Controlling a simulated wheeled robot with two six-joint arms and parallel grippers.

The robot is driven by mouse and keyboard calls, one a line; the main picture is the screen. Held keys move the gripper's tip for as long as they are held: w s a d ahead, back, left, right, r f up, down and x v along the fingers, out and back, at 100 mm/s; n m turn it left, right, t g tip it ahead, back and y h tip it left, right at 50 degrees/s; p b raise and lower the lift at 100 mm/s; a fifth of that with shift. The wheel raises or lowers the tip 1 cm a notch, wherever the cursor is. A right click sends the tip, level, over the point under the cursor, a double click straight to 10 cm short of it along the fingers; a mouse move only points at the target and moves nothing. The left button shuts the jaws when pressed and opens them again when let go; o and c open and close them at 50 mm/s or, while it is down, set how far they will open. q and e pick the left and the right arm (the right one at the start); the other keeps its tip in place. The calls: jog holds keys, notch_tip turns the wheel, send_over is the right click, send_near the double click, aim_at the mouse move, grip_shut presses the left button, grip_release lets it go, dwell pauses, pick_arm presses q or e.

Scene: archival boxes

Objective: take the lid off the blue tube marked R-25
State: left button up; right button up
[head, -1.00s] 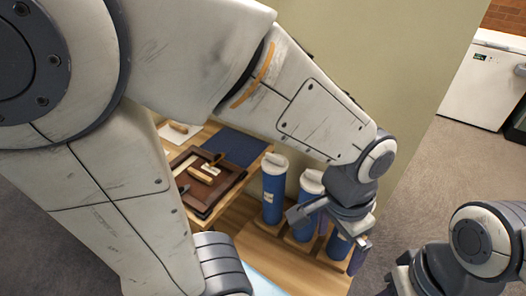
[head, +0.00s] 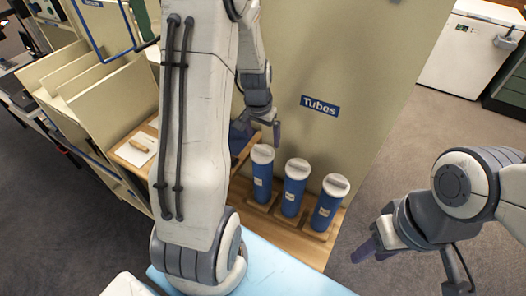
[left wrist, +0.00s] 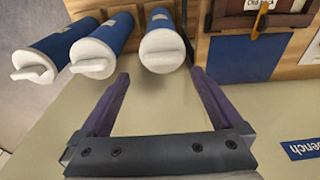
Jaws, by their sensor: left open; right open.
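Three blue tubes with white ridged lids stand upright in a row in wooden holders: the left tube (head: 262,185), the middle tube (head: 293,195) and the right tube (head: 327,208). All three lids are on. Each tube has a small label too small to read, so I cannot tell which is R-25. My left gripper (head: 258,130) is open and empty, just above and behind the left tube. In the left wrist view, its purple fingers (left wrist: 158,76) are spread below that tube's lid (left wrist: 163,50), apart from it. My right gripper (head: 375,240) is open and empty, right of the tubes.
A panel with a blue "Tubes" sign (head: 320,106) rises behind the tubes. The wooden shelf (head: 290,240) carries the holders. A blue mat (left wrist: 240,56) and a framed tray lie beside the tubes. A light blue surface (head: 285,272) is in front.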

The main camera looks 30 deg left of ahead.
aim_at(262, 148)
pick_arm(q)
jog(key=shift+w+a+f+p, duration=0.15)
jog(key=shift+f+p, duration=0.15)
jog(key=shift+f, duration=1.1)
jog(key=shift+w+a+f+p, duration=0.1)
jog(key=shift+f+p, duration=0.2)
jog(key=shift+f, duration=1.05)
jog(key=shift+c, duration=0.3)
jog(key=c, duration=1.2)
jog(key=shift+r, duration=0.1)
